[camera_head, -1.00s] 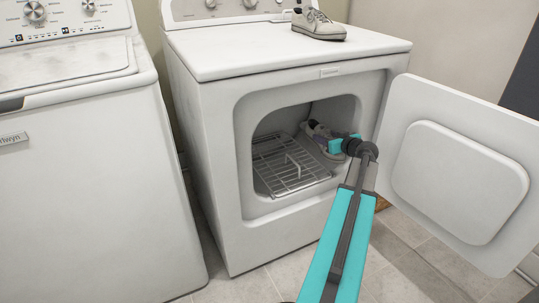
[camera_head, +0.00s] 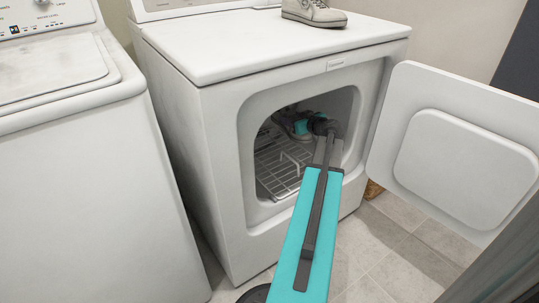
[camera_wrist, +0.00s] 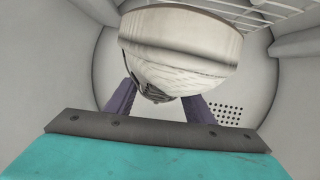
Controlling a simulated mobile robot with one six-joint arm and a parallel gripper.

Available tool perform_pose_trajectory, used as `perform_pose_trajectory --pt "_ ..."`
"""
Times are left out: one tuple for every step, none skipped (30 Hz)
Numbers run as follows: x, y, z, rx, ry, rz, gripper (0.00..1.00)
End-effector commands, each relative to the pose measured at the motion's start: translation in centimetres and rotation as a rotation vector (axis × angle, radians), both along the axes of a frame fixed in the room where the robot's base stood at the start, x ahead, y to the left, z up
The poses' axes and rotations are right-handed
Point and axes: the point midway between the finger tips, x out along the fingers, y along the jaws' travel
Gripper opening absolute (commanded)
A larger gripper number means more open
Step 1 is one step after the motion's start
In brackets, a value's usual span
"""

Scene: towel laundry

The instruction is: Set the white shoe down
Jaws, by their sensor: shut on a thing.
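One white shoe (camera_head: 287,121) is inside the open dryer, at the back above the wire rack (camera_head: 270,172). My gripper (camera_head: 302,127) reaches in through the dryer opening and is shut on this shoe. In the wrist view the shoe (camera_wrist: 180,38) fills the upper middle, pale sole edge towards the camera, with the purple fingers on either side of it. The rack (camera_wrist: 262,14) shows as bars at the wrist view's upper right. I cannot tell whether the shoe touches the rack. A matching shoe (camera_head: 315,12) sits on top of the dryer.
The dryer door (camera_head: 465,165) stands open to the right of my arm. The dryer's opening rim (camera_head: 243,160) surrounds my arm. A washer (camera_head: 75,190) stands at left. The front part of the rack looks empty.

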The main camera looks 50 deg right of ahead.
Motion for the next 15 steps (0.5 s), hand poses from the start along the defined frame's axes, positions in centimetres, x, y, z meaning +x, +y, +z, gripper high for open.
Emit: perform_pose_trajectory --pt "0.1 0.1 0.1 0.0 -0.002 0.001 0.06" --pt "0.2 0.1 0.1 0.0 -0.002 0.002 0.06" --pt "0.2 0.2 0.1 0.0 -0.002 0.003 0.06" --pt "0.3 0.2 0.1 -0.001 -0.002 0.003 0.06" --pt "0.3 0.2 0.1 0.0 -0.002 0.004 0.06" --pt "0.4 0.3 0.1 0.0 -0.002 0.004 0.06" --pt "0.4 0.3 0.1 0.0 -0.002 0.005 0.06" --pt "0.4 0.3 0.1 0.0 -0.002 0.005 0.06" --pt "0.4 0.3 -0.1 0.0 -0.002 0.005 0.06" --pt "0.4 0.4 -0.2 0.0 -0.002 0.006 0.06" --pt "0.5 0.4 -0.4 0.0 -0.002 0.006 0.06" --pt "0.5 0.4 -0.8 0.001 -0.001 0.006 0.06" --pt "0.5 0.4 -1.1 0.001 -0.001 0.006 0.06" --pt "0.5 0.4 -1.5 0.001 -0.001 0.006 0.06" --pt "0.5 0.4 -2.0 0.001 -0.001 0.006 0.06"
